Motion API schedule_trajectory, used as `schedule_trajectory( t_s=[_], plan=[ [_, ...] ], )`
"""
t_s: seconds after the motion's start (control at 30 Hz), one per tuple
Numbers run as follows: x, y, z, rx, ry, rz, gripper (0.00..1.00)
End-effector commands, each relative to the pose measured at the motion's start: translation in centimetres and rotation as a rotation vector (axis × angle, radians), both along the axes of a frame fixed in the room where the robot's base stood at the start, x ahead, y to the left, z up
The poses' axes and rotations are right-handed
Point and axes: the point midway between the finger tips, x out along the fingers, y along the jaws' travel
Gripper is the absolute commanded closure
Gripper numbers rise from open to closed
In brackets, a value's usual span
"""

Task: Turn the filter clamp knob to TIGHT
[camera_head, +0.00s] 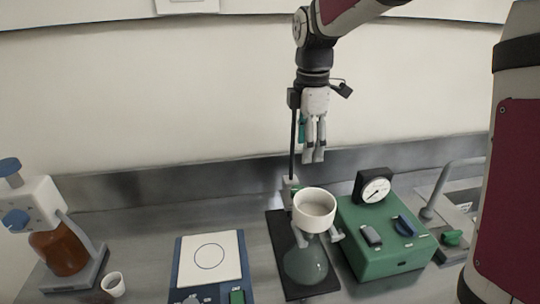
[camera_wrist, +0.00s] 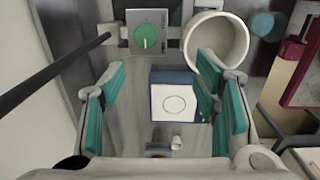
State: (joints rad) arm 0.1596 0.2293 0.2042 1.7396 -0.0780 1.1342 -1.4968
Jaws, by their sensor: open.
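The filter clamp knob looks to be the round green knob (camera_wrist: 148,52) on a grey plate (camera_wrist: 147,19) at the top of the wrist view. A pale mark on it points down; the plate's lettering is too small to read. In the head view the clamp block (camera_head: 290,186) is small, on the rod behind the white funnel (camera_head: 314,207). The funnel sits on a glass flask (camera_head: 306,262) and also shows right of the knob in the wrist view. My gripper (camera_head: 314,157) points down, open and empty, above the clamp and apart from it.
A thin dark vertical rod (camera_head: 292,140) runs close beside my gripper. A green pump box (camera_head: 385,255) with a gauge (camera_head: 375,188) stands right of the flask. A blue-and-white balance or hotplate (camera_head: 210,258), a white cup (camera_head: 113,284) and a bottle dispenser (camera_head: 62,250) are left.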

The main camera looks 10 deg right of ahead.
Motion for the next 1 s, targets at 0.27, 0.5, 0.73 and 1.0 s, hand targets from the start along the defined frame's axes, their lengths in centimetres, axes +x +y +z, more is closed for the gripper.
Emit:
schedule_trajectory(
  t_s=[0.27,0.5,0.73,1.0],
  plan=[
    [2.5,-0.1,-1.8,0.018,0.046,0.189,0.44],
    [2.5,-0.1,-3.7,0.019,0.053,0.203,0.44],
    [2.4,-0.1,-8.1,0.02,0.054,0.202,0.44],
    [2.5,-0.1,-13.0,0.019,0.051,0.202,0.44]
  ],
)
